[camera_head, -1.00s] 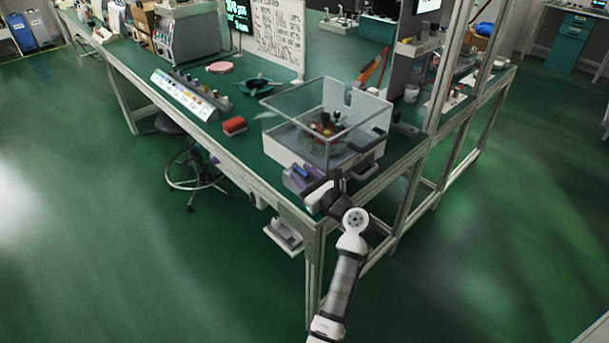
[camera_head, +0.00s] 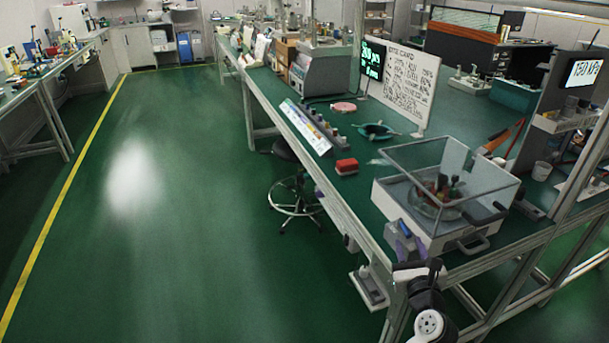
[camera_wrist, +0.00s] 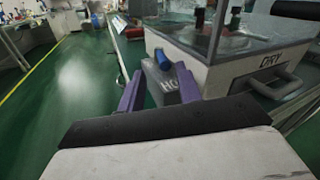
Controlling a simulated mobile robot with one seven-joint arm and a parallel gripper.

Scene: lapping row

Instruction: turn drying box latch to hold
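The drying box (camera_head: 385,203), a white base with clear walls, stands at the near corner of the green bench. In the wrist view its white front (camera_wrist: 226,77) carries the letters "DRY" beside a grey handle. A grey block (camera_wrist: 178,88) at its left end bears letters starting "HO", partly hidden by a finger. A small blue latch piece (camera_wrist: 162,59) sits on that block; its exact direction is unclear. My gripper (camera_wrist: 160,73) is open, its purple fingers either side of the block and blue piece. Contact cannot be told. In the head view my gripper (camera_head: 400,244) is at the box's near left corner.
A stool (camera_head: 297,198) stands beside the bench. The floor on the left is free.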

